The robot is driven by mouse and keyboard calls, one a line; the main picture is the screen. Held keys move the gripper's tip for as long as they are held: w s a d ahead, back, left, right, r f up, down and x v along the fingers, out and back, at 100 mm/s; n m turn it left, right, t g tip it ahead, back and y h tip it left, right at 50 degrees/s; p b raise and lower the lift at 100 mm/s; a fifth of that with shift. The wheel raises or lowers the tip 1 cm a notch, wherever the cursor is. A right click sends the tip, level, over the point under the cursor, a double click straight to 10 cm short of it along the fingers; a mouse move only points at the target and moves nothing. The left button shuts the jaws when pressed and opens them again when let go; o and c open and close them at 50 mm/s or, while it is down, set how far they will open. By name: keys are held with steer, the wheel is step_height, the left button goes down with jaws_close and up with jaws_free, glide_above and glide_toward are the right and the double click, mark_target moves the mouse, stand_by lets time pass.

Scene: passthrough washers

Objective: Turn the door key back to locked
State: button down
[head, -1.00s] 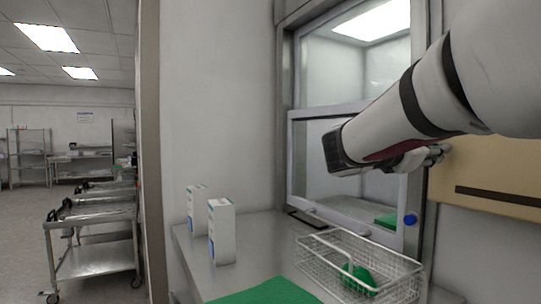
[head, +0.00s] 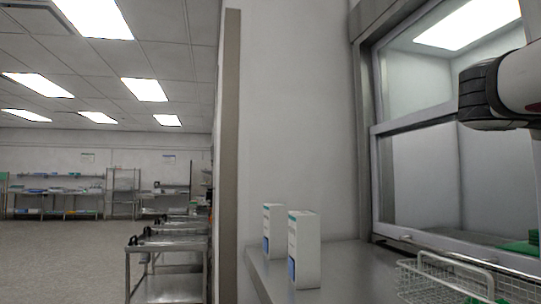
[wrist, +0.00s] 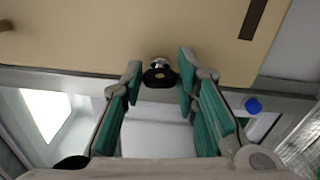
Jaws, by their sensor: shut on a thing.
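The door key (wrist: 160,77) shows in the wrist view as a dark, rounded head in front of a bright metal lock on a tan panel (wrist: 110,40). My gripper (wrist: 160,74) has its two green-padded fingers on either side of the key head and is shut on it. How far the key is turned is hard to tell at this size. In the head view only part of my arm shows at the right edge; my gripper and the key are out of that view.
A passthrough window (head: 425,180) with a grey frame is at the right. A blue knob (wrist: 253,105) shows in the wrist view. Two white boxes (head: 305,255) stand on the steel counter (head: 345,265) near a wire basket (head: 430,285). Carts (head: 165,270) stand at the left.

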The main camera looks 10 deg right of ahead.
steer(key=shift+f+m+b, duration=0.15)
steer(key=shift+m+b, duration=0.45)
steer(key=shift+b, duration=0.1)
steer(key=c, duration=1.2)
jaws_free()
steer(key=shift+c, duration=0.2)
steer(key=s+a, duration=0.1)
steer(key=a, duration=1.1)
steer(key=shift+a, duration=0.1)
